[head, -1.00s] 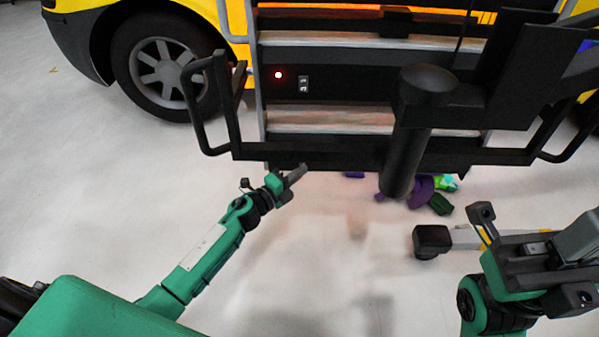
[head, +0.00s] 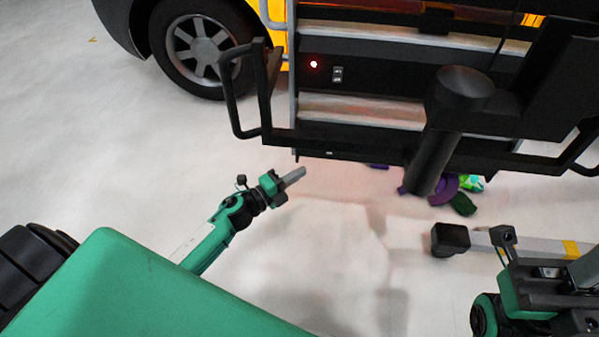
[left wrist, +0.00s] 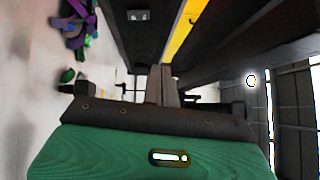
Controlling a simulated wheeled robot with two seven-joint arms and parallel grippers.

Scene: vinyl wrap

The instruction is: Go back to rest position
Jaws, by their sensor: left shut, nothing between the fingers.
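My left gripper (head: 302,172) reaches in from the left in the head view, with its grey fingers together and empty. It is in front of the lower left edge of the vehicle's black rear frame. In the left wrist view its two fingers (left wrist: 163,75) lie side by side, touching. My right arm (head: 545,295) shows at the lower right of the head view, partly cut off by the frame edge. I cannot make out the fingers of its gripper.
The black rear frame (head: 400,152) spans the upper right, with a thick black post (head: 435,150). A yellow vehicle's wheel (head: 205,45) stands upper left. Purple and green items (head: 465,204) lie on the floor beneath the frame. A black-ended bar (head: 450,239) lies right. Pale floor is free centrally.

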